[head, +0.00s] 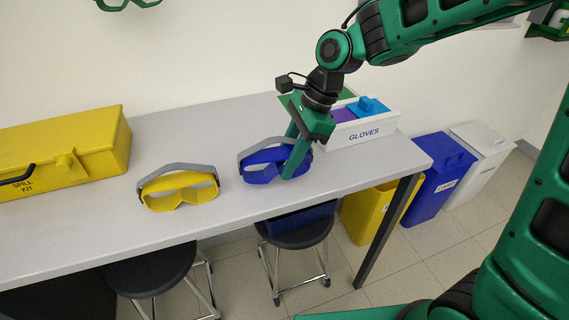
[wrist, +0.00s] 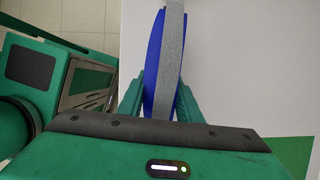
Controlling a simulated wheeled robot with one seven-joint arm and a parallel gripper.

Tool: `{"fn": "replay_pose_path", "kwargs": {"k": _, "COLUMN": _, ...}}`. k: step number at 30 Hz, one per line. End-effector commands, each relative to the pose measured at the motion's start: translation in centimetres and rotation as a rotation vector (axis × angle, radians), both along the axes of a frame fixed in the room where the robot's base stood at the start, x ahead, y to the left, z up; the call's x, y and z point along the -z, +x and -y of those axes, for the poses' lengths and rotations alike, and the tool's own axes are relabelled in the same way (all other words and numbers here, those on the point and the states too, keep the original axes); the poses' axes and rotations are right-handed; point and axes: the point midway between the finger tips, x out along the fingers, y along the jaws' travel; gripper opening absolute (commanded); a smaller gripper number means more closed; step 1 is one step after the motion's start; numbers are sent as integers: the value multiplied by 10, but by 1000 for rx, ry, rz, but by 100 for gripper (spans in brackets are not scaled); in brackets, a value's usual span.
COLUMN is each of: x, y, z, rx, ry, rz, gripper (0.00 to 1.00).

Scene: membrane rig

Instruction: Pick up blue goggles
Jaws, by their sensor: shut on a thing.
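The blue goggles (head: 262,168) with a grey strap stand on the grey table near its front edge in the head view. My gripper (head: 293,160) reaches down from above and is shut on their right side. In the wrist view the blue frame and grey strap of the goggles (wrist: 168,60) lie between the two green fingers (wrist: 160,103). I cannot tell any gap between the goggles and the tabletop.
Yellow goggles (head: 178,188) sit left of the blue ones. A yellow spill kit case (head: 65,150) stands at the left. A white gloves box (head: 362,130) is close behind my gripper on the right. Stools (head: 297,236) and bins (head: 438,172) stand below and beside the table (head: 240,215).

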Motion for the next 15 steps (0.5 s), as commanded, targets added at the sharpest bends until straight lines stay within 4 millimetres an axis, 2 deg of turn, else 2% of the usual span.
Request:
{"fn": "replay_pose_path", "kwargs": {"k": 4, "x": -26, "y": 1, "z": 0, "rx": 0, "ry": 1, "rz": 5, "gripper": 9}}
{"fn": "replay_pose_path", "kwargs": {"k": 15, "x": -70, "y": -70, "z": -38, "rx": -4, "ry": 2, "rz": 5, "gripper": 9}}
